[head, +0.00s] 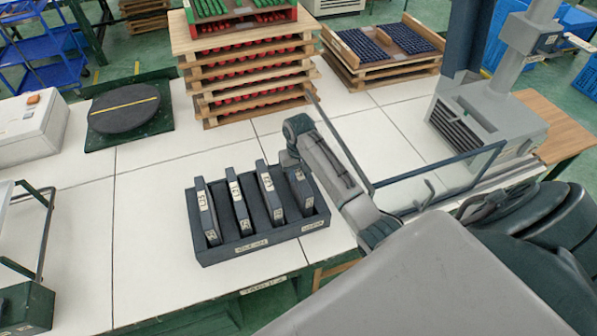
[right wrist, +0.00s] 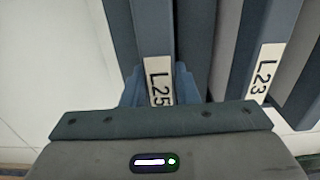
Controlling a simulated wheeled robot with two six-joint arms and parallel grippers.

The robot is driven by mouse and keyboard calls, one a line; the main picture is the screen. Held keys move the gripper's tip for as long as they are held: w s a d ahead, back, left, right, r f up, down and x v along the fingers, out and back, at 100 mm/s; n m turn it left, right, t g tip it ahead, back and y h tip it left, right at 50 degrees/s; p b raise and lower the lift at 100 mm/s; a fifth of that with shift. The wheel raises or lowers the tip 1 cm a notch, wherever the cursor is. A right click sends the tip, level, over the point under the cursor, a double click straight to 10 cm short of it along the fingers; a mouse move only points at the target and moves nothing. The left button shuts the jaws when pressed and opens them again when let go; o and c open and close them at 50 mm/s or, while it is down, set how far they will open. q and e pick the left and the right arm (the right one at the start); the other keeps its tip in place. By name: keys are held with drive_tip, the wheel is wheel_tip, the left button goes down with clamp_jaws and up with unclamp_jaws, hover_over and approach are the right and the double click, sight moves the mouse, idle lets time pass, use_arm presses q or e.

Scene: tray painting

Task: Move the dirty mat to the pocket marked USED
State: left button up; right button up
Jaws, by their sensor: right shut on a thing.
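A dark rack (head: 260,240) stands on the white table, with several dark, upright, labelled slabs in its slots; these look like the mats. My right gripper (head: 290,160) is at the top of the rightmost mat (head: 302,190). In the right wrist view, its blue fingers (right wrist: 158,88) are shut on either side of the mat labelled L25 (right wrist: 155,30). That mat still stands in the rack. A mat labelled L23 (right wrist: 268,62) is beside it. The rack's front labels are too small to read, and no dirt shows clearly. My left gripper is out of view.
Stacked wooden trays (head: 250,75) with red and green pieces stand behind the rack. A round dark turntable (head: 124,108) is at the back left. A grey machine (head: 485,120) with a glass panel is at the right.

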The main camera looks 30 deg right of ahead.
drive_tip(key=o, duration=0.9)
drive_tip(key=shift+r+b, duration=0.3)
drive_tip(key=shift+r, duration=0.2)
wheel_tip(320, 180, up, 6)
drive_tip(key=shift+r+b, duration=0.25)
drive_tip(key=shift+b, duration=0.9)
wheel_tip(320, 180, up, 2)
drive_tip(key=shift+r+p, duration=0.1)
drive_tip(key=shift+p, duration=0.6)
drive_tip(key=shift+r+p, duration=0.4)
drive_tip(key=shift+r, duration=0.2)
drive_tip(key=shift+f, duration=0.1)
